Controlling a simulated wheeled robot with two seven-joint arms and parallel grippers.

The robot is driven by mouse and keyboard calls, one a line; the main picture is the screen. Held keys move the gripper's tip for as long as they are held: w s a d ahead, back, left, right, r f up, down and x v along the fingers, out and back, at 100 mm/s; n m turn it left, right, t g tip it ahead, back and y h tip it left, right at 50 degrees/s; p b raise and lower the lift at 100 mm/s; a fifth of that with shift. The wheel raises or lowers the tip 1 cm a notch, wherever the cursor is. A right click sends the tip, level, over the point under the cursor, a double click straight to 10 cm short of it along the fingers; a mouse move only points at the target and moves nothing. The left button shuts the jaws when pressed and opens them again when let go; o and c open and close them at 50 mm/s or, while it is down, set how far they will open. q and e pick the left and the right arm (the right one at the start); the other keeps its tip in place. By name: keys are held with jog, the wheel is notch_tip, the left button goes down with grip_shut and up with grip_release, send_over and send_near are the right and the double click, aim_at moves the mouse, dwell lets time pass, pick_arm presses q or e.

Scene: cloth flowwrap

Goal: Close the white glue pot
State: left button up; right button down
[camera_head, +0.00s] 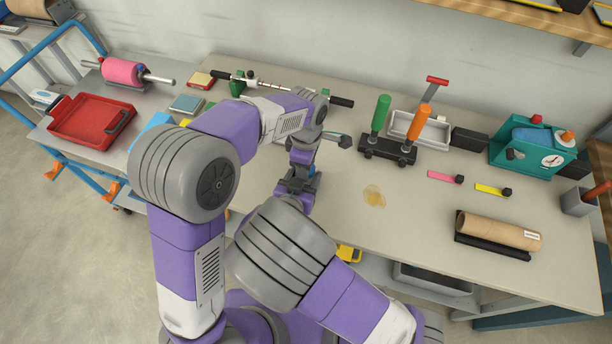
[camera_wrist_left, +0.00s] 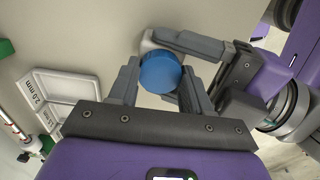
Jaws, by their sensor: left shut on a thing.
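The white glue pot (camera_wrist_left: 149,44) shows only as a small pale edge behind a round blue lid (camera_wrist_left: 160,73) in the left wrist view. My left gripper (camera_wrist_left: 161,79) has one finger on each side of the blue lid and is shut on it. The lid covers most of the pot, so I cannot tell whether they touch or how they fit. My right gripper (camera_wrist_left: 165,40) comes in from the right, with its fingers beside the pot; its grip is partly hidden.
A tool stand (camera_head: 388,150) with green and orange handles and a grey tray (camera_head: 421,133) stand right of my arms. A yellowish stain (camera_head: 374,196) marks bare bench. A cardboard tube (camera_head: 498,232) lies at the front right. A red tray (camera_head: 92,121) is at the left.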

pick_arm(q)
jog(key=shift+c, duration=0.5)
jog(key=m, duration=0.3)
jog(key=o, duration=1.2)
jog(key=shift+c, duration=0.2)
jog(key=shift+r, duration=2.3)
jog(key=shift+c, duration=0.4)
